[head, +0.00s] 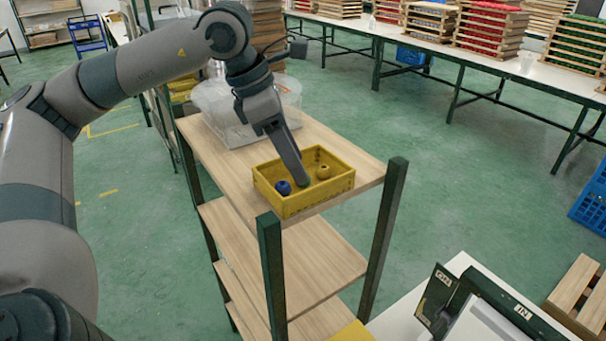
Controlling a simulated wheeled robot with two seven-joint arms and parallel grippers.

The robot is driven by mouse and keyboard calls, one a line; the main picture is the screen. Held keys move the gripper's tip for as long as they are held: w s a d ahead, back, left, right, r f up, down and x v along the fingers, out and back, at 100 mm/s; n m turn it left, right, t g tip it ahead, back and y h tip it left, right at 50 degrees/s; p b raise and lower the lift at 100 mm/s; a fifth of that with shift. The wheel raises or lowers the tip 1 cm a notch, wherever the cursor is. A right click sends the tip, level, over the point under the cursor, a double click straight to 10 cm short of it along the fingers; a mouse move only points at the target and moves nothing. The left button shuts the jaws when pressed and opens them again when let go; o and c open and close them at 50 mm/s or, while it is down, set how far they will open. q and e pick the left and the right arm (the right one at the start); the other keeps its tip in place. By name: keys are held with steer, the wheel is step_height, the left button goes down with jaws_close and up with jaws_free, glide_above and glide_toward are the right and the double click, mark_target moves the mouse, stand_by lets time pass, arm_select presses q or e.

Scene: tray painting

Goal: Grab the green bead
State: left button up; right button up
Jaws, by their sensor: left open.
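A yellow crate (304,203) stands at the near end of a shelf's wooden top. A blue bead (283,187) lies in its left part and a yellow bead (323,172) in its right part. The green bead (305,182) shows only in small part inside the crate, at the tips of my left gripper. My left gripper (301,178) reaches down into the crate between the blue and yellow beads, fingers open. Its fingers hide most of the green bead. I cannot tell whether they touch it. My right gripper is not in view.
A clear plastic bin (222,112) stands behind the crate on the shelf top (345,158). Green shelf posts (384,240) rise at the near corners. Long tables with stacked wooden trays (490,30) stand at the back right. A white table (400,322) is at lower right.

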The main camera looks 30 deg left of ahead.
arm_select(q)
steer(key=shift+p+x, duration=0.5)
steer(key=shift+x, duration=1.1)
steer(key=shift+a, duration=0.1)
steer(key=c, duration=1.1)
